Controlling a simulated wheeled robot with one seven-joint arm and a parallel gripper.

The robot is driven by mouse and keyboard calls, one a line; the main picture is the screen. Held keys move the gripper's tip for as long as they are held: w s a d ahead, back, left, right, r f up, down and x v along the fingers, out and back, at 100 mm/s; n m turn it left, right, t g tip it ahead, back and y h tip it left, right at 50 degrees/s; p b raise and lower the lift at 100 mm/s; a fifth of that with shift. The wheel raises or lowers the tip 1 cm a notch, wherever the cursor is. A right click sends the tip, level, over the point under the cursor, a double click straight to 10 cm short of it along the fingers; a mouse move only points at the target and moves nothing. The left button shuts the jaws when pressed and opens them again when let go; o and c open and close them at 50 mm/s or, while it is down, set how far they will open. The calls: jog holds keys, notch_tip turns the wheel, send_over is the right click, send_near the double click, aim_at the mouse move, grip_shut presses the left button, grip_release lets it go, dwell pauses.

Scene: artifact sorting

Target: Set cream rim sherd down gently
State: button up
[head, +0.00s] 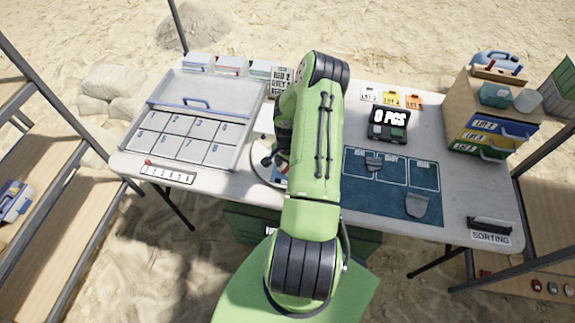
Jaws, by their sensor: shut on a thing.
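My green arm reaches over the middle of the table. My gripper (272,157) points down over a round pale plate (257,172) at the table's front middle, left of the blue mat. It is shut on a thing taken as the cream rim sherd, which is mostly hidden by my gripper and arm. I cannot tell whether it touches the plate. One grey sherd (374,163) lies on the upper part of the blue mat (365,198), and another grey sherd (416,206) lies at its lower right.
A tray with numbered compartments (187,138) stands at the left, with a numbered strip (168,174) in front. A black display (389,124) reading "0 PCS" and small lot cards (394,98) stand behind the mat. Stacked drawers (490,135) stand at the right.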

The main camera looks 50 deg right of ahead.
aim_at(287, 170)
jog(key=o, duration=0.6)
jog(key=shift+f, duration=0.2)
jog(key=o, duration=0.5)
jog(key=shift+r, duration=0.1)
jog(key=shift+c, duration=0.2)
notch_tip(287, 170, up, 13)
jog(key=p, duration=0.1)
jog(key=shift+f, duration=0.2)
